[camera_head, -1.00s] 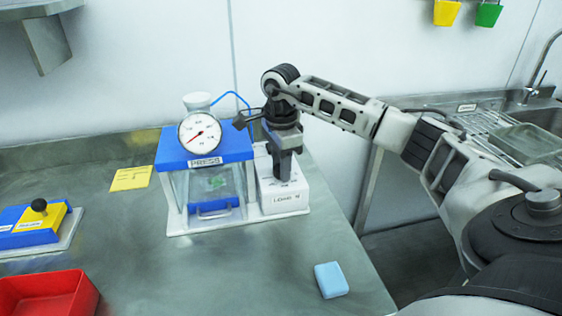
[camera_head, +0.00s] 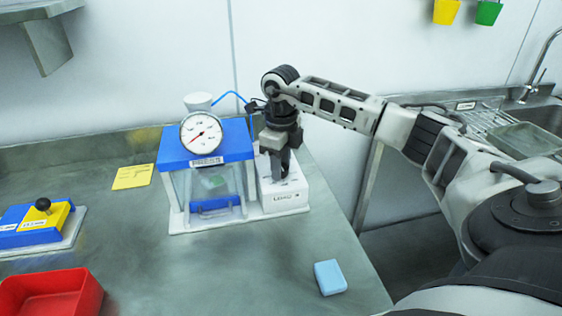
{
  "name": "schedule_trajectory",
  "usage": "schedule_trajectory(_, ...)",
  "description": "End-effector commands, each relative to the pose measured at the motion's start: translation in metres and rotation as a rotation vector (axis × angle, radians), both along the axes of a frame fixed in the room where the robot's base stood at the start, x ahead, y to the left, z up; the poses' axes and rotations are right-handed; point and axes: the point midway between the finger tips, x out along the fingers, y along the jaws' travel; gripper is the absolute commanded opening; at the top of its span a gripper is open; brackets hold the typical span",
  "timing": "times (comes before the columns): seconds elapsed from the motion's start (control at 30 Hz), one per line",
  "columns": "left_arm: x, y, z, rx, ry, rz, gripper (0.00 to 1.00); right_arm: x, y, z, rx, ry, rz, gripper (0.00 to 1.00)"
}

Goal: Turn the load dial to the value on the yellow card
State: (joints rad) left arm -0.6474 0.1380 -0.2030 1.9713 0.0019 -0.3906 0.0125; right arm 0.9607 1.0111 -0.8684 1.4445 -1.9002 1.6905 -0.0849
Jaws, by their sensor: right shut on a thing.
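The load unit (camera_head: 284,195) is a white box with a small label, at the right side of the blue press (camera_head: 237,140). My right gripper (camera_head: 278,172) points down onto the top of this box and is shut on the load dial, which the fingers hide. The round white gauge (camera_head: 201,132) with a red needle stands on the press. The yellow card (camera_head: 132,177) lies flat on the table left of the press; its writing is too small to read. My left gripper is not in view.
A blue and yellow block with a black knob (camera_head: 43,205) stands at the left. A red bin (camera_head: 50,294) is at the lower left, and a light blue block (camera_head: 330,278) lies near the table's right edge. The front middle of the table (camera_head: 200,275) is clear.

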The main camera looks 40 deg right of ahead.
Motion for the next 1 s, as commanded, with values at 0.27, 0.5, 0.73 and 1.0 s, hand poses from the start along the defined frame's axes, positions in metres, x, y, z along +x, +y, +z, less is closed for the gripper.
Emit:
schedule_trajectory(0.27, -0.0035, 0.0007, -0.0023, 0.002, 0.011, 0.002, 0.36, 0.0004, -0.0005, 0.0010, -0.002, -0.002, -0.089, 0.11)
schedule_trajectory(0.5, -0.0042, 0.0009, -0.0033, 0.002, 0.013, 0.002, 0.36, 0.0004, -0.0006, 0.0009, -0.002, -0.002, -0.107, 0.11)
schedule_trajectory(0.73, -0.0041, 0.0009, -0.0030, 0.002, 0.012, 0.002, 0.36, 0.0005, -0.0007, 0.0010, -0.001, -0.003, -0.107, 0.11)
schedule_trajectory(1.0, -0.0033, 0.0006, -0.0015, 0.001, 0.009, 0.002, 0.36, 0.0004, -0.0004, 0.0007, -0.002, -0.002, -0.106, 0.56)
